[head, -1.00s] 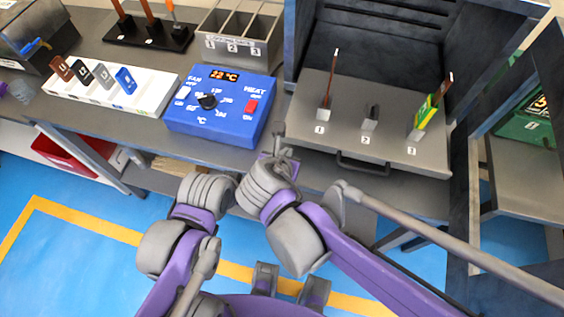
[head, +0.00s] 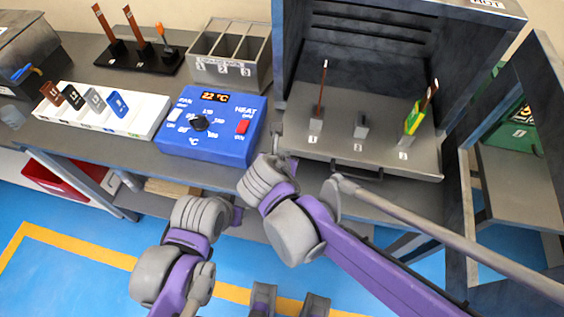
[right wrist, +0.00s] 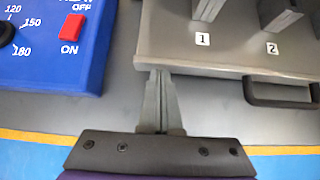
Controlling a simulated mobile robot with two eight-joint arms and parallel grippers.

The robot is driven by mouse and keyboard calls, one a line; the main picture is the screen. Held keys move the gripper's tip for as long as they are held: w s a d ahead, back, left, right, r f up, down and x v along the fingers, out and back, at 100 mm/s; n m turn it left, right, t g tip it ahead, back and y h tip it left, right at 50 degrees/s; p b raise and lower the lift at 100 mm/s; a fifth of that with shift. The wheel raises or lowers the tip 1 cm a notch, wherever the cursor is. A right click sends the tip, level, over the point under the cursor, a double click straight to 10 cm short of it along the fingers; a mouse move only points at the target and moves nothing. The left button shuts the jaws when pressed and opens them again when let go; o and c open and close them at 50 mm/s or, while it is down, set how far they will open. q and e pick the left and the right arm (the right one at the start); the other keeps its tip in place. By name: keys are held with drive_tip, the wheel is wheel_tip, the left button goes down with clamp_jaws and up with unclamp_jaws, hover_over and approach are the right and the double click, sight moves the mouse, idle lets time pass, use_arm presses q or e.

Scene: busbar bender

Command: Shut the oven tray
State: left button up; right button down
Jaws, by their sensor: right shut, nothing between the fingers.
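The oven tray (head: 385,148) is grey with holders marked 1, 2 and 3. It sticks partly out of the open oven (head: 375,45) in the head view. Its front handle (head: 357,170) also shows in the right wrist view (right wrist: 283,95). Holder 1 carries a brown bar, holder 3 a green and yellow piece with a brown bar; holder 2 looks empty. My right gripper (right wrist: 160,78) is shut and empty, its tips at the tray's front edge (right wrist: 200,66), left of the handle; I cannot tell whether they touch. My left gripper cannot be made out.
A blue control box (head: 211,122) stands close to the left of the tray. Further left are a white rack (head: 140,120), a grey bin with three compartments (head: 230,75) and a black stand (head: 128,58). The oven door (head: 500,165) stands open at the right.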

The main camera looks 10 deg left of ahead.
sight(303, 87)
drive_tip(key=w, duration=2.4)
drive_tip(key=shift+w+b, duration=0.35)
drive_tip(key=shift+b, duration=0.05)
drive_tip(key=shift+w, duration=0.1)
drive_tip(key=shift+w+r, duration=0.1)
drive_tip(key=shift+r, duration=0.05)
